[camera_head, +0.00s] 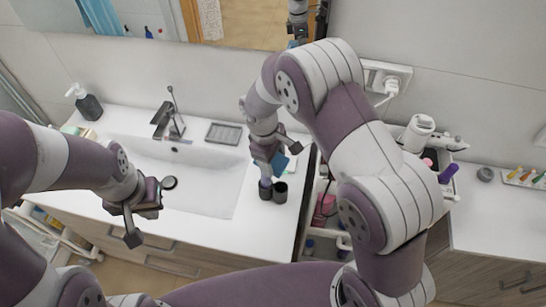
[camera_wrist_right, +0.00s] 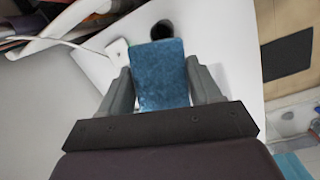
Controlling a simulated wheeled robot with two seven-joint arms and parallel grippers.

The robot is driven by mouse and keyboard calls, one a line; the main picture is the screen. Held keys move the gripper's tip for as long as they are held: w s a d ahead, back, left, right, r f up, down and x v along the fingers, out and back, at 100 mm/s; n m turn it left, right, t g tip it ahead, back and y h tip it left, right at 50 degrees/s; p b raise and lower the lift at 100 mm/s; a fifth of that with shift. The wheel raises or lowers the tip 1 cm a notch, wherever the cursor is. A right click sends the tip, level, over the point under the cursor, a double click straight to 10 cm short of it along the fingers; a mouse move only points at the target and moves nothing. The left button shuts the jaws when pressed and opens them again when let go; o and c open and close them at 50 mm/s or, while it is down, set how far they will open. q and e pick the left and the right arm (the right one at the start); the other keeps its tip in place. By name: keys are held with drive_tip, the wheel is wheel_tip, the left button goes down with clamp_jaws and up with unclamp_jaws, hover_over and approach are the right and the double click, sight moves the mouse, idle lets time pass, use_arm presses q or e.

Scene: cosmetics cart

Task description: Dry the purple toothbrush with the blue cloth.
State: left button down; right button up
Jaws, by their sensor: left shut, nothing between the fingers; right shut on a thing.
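My right gripper (camera_head: 275,158) is shut on the blue cloth (camera_head: 280,163), above the right side of the washbasin counter. In the right wrist view the cloth (camera_wrist_right: 162,75) is a flat, textured blue piece between the two fingers. Two dark cups stand just below this gripper: a left cup (camera_head: 265,189) and a right cup (camera_head: 280,192). One dark round opening (camera_wrist_right: 162,30) shows beyond the cloth in the right wrist view. I cannot make out the purple toothbrush. My left gripper (camera_head: 140,210) is shut and empty over the left front of the basin.
The white basin (camera_head: 215,190) has a dark tap (camera_head: 170,120) and a grey soap dish (camera_head: 223,133) behind it. A soap bottle (camera_head: 88,104) stands at the back left. The cart at right holds a hair dryer (camera_head: 418,132) and a purple item (camera_head: 447,173). My right arm covers much of the cart.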

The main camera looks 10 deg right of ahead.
drive_tip(key=shift+w+f, duration=0.1)
drive_tip(key=shift+f, duration=0.25)
drive_tip(key=shift+f+b, duration=0.45)
drive_tip(key=shift+a, duration=0.1)
